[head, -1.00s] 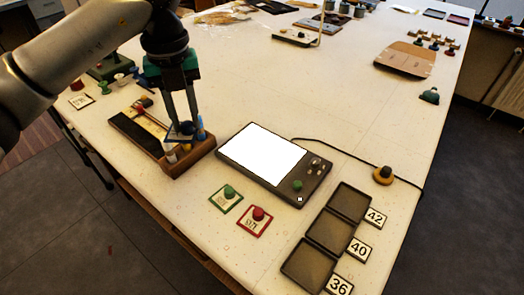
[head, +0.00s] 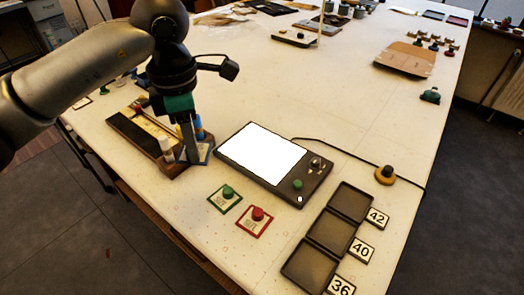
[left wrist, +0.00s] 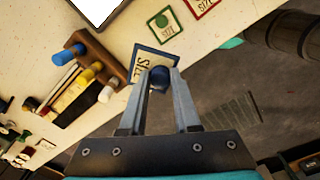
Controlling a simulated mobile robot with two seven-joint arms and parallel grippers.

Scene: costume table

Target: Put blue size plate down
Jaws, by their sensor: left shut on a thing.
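My left gripper (head: 191,152) is shut on the blue knob (left wrist: 159,77) of the blue size plate. The blue-rimmed plate (head: 205,156) shows at the near right end of the wooden tray, partly hidden behind the fingers. In the left wrist view the plate (left wrist: 143,66) has a pale face with dark "SIZE" lettering. I cannot tell whether its underside touches the table. The green size plate (head: 220,204) and the red size plate (head: 248,227) lie flat on the table to the right. My right gripper is out of view.
The wooden tray (head: 122,125) holds markers and a brush. A dark device with a white screen (head: 262,152) stands right of the gripper. Three dark trays (head: 330,232) with number cards 42, 40 and 36 lie at the right. The table's near edge is close to the plate.

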